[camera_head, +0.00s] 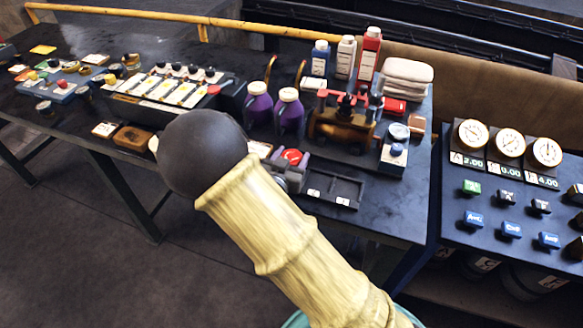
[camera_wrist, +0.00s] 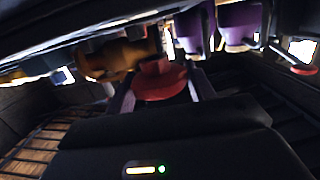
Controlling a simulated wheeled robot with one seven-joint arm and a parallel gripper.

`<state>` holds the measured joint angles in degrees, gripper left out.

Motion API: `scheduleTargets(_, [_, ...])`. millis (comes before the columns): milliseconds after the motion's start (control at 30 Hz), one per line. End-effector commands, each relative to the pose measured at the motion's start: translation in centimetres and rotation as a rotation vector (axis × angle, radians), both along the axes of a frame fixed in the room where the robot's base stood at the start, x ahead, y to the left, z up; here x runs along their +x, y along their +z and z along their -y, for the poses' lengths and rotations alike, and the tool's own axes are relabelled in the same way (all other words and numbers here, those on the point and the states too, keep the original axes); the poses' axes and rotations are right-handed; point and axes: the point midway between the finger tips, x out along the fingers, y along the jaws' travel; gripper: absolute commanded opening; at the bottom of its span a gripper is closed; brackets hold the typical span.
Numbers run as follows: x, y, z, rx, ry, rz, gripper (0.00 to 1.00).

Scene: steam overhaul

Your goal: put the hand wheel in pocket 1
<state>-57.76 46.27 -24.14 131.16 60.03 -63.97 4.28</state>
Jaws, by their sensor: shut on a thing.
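The hand wheel (camera_head: 291,156) is a round red piece held between the fingers of my gripper (camera_head: 292,163). In the wrist view the red wheel (camera_wrist: 160,79) sits between the two grey fingertips (camera_wrist: 161,92). My gripper is shut on it, just left of the dark pocket tray (camera_head: 352,183). The tray has compartments and small white labels on its front edge; the numbers are too small to read. My arm hides the tray's left part and the table below it. I cannot tell how high the wheel is above the table.
A brown valve body with red handles (camera_head: 342,122) stands behind the tray. Two purple bottles (camera_head: 290,110) stand behind my gripper. A small block with a gauge and blue knob (camera_head: 395,150) stands to the right. A gauge panel (camera_head: 508,185) is farther right.

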Motion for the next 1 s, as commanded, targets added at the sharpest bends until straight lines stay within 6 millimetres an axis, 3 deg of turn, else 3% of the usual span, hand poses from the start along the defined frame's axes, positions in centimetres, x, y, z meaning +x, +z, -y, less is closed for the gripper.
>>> scheduleTargets(400, [0.0, -4.0, 0.0, -0.003, 0.0, 0.001, 0.22])
scheduleTargets(800, [0.0, -4.5, 0.0, 0.0, 0.0, 0.002, 0.22])
scheduleTargets(833, [0.0, -4.4, 0.0, 0.0, 0.0, 0.0, 0.6])
scheduleTargets(900, [0.0, -4.4, 0.0, 0.0, 0.0, 0.0, 0.73])
scheduleTargets(1000, [0.0, -4.4, 0.0, 0.0, 0.0, 0.0, 0.75])
